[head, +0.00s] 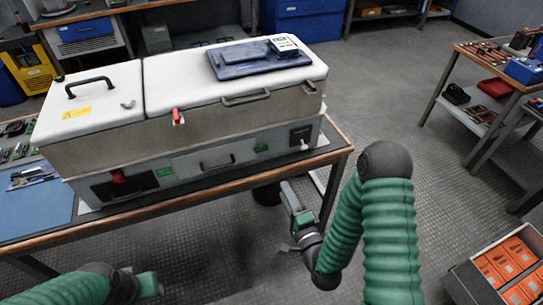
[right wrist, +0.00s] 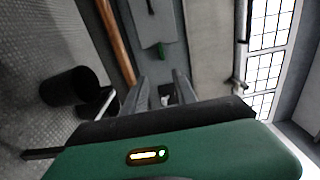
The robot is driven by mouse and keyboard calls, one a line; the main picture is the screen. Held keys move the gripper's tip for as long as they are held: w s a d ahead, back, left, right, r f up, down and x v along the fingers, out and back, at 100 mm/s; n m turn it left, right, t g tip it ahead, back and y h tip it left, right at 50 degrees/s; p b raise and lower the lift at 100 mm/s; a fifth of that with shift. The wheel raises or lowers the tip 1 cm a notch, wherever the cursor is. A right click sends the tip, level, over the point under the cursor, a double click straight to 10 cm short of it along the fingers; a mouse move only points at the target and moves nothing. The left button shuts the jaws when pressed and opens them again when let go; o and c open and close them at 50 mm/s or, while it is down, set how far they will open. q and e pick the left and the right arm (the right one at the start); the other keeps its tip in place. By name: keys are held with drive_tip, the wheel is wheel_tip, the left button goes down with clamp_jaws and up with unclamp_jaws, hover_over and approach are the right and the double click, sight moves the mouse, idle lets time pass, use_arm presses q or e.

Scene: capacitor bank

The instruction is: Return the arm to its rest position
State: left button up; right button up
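My right arm comes in from the lower right of the head view, and its elbow is bent high. Its gripper (head: 288,192) hangs in front of the bench's right end, below the bench top and apart from it. In the right wrist view its two grey fingers (right wrist: 162,88) stand apart with nothing clearly held between them. My left arm lies low at the bottom left of the head view. The green body of the left gripper (head: 147,285) shows there, but its fingers cannot be made out. The capacitor bank cabinet (head: 110,148) stands closed on the bench.
The wood-edged bench (head: 230,181) is close to my right gripper. A dark bin (head: 266,194) stands on the floor beneath it. A crate of orange boxes (head: 461,275) is at the lower right, and a tool shelf (head: 455,52) is at the right. Open floor lies between.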

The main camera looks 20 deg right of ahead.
wheel_tip(320, 180, down, 5)
drive_tip(key=s+a+n+g, duration=0.1)
drive_tip(key=n+g, duration=0.7)
drive_tip(key=n, duration=0.3)
drive_tip(key=s+r+n+g, duration=0.4)
drive_tip(key=s+n+g, duration=0.25)
drive_tip(key=s, duration=0.55)
drive_tip(key=w+p+v, duration=0.2)
drive_tip(key=p+v, duration=1.2)
drive_tip(key=shift+a+r+g+h, duration=0.3)
drive_tip(key=shift+a+r+g, duration=0.05)
drive_tip(key=shift+r+g, duration=0.15)
drive_tip(key=shift+w, duration=0.15)
